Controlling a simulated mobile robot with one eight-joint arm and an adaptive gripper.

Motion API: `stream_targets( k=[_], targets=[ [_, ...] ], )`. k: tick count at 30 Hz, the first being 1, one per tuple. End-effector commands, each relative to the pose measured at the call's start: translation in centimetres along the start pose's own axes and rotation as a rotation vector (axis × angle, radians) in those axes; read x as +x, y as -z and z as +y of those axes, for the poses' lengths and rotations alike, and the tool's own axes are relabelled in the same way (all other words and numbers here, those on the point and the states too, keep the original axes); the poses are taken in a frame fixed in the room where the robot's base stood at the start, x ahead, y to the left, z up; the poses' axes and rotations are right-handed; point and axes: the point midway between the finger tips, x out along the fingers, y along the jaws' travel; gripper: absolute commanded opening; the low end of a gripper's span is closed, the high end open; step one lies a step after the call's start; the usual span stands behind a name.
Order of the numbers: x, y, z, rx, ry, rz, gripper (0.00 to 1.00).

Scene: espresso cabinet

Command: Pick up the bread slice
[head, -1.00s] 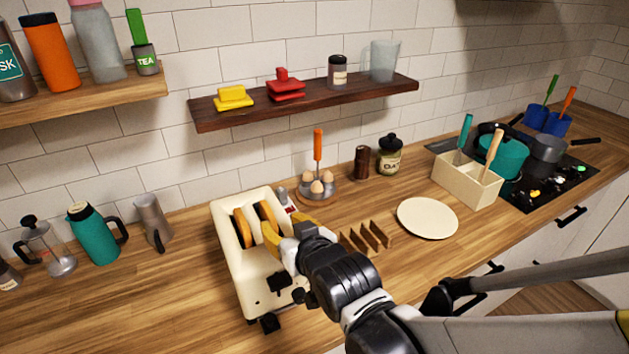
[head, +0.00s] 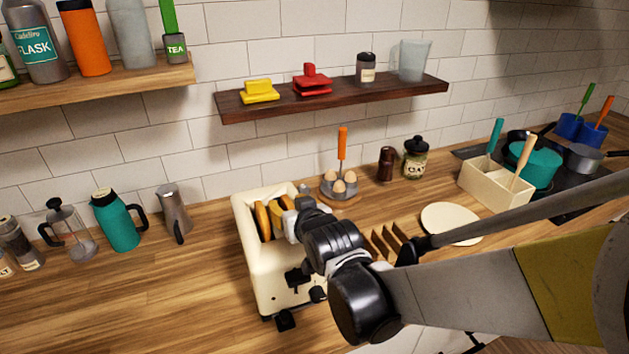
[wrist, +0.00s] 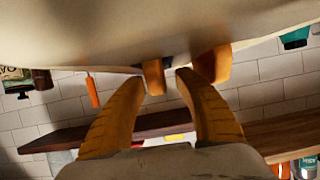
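A cream toaster (head: 262,285) stands on the counter with two bread slices upright in its slots. The left slice (head: 262,219) shows clearly in the head view; the other is partly hidden by my gripper (head: 284,212). In the wrist view the toaster (wrist: 150,25) fills the top. One slice (wrist: 153,80) sticks out between the tips of my yellow fingers (wrist: 162,76); the second slice (wrist: 212,66) is beyond the right finger. The fingers are apart, with a gap between the slice and the right fingertip. Contact with the left finger is unclear.
A toast rack (head: 388,242) and a plate (head: 451,222) are right of the toaster. An egg holder (head: 341,188) stands behind it. A dark shelf (head: 335,98) hangs above. A teal jug (head: 117,222) and grey pitcher (head: 174,214) stand left, with bare counter in front.

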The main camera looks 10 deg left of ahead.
Motion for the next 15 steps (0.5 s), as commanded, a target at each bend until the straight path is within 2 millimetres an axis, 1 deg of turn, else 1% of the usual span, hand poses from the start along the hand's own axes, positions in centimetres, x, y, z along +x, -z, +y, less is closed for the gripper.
stream_targets(
  k=[1,2,3,4,15],
  targets=[
    [-0.01,0.01,0.0,0.0,0.0,0.0,0.23],
    [-0.01,0.01,0.0,0.0,0.0,0.0,0.14],
    [-0.01,0.01,0.0,0.0,0.0,0.0,0.02],
    [-0.01,0.01,0.0,0.0,0.0,0.0,0.0],
    [-0.05,0.05,0.01,0.0,0.0,0.0,0.0]
  ],
)
